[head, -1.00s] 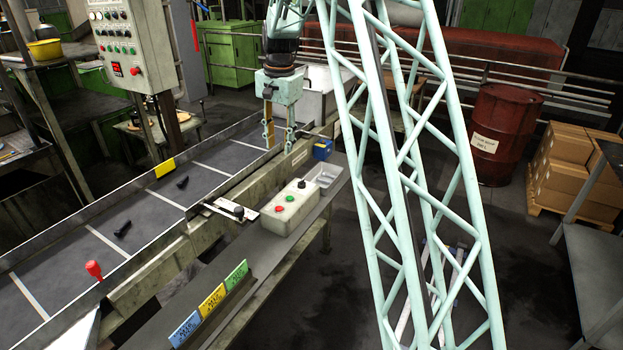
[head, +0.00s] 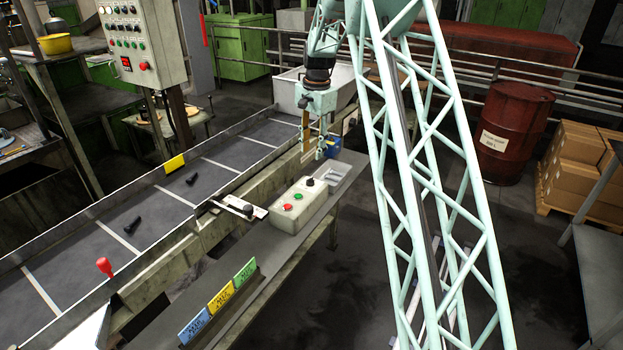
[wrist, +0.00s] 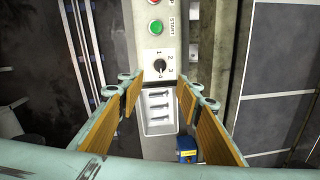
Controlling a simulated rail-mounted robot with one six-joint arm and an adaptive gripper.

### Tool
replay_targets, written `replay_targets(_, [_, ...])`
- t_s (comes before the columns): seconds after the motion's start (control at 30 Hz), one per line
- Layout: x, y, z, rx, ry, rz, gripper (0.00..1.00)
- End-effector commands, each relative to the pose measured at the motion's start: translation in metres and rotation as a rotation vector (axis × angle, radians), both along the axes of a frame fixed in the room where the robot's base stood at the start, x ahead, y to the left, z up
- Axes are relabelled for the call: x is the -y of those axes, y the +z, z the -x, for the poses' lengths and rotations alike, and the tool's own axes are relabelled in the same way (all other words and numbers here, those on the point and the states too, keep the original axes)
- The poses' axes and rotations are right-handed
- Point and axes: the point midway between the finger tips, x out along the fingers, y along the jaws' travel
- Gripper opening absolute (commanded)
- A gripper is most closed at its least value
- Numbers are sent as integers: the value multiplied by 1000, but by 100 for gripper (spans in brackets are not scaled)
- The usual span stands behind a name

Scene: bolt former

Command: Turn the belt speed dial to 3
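The belt speed dial is a small black knob (wrist: 160,66) with the marks 1, 2 and 3 around it. I cannot clearly tell which mark it points to. In the head view the dial (head: 310,182) sits at the far end of the pale control box (head: 290,212). My gripper (head: 314,148) is beyond the box, higher than it and apart from the dial. In the wrist view my gripper (wrist: 158,92) is open and empty, with its wooden-faced fingers spread left and right and the dial between and beyond their tips.
A green START button (wrist: 155,27) is beside the dial. A grey compartment tray (wrist: 159,108) and a blue object (wrist: 187,146) lie on the other side. The conveyor (head: 160,205) runs along the left of the ledge. Coloured cards (head: 221,299) stand at its near end.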

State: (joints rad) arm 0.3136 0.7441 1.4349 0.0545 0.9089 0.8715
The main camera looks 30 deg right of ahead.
Motion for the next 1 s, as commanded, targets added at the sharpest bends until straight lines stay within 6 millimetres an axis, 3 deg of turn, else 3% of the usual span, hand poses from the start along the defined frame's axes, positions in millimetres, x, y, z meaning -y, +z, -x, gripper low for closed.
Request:
replay_targets(0.27, [0,-6,0,-1,0,-1,32])
replay_targets(0.47, [-1,-22,-1,-1,0,-1,32])
replay_targets(1.0, [-3,-91,-5,-1,1,-1,32])
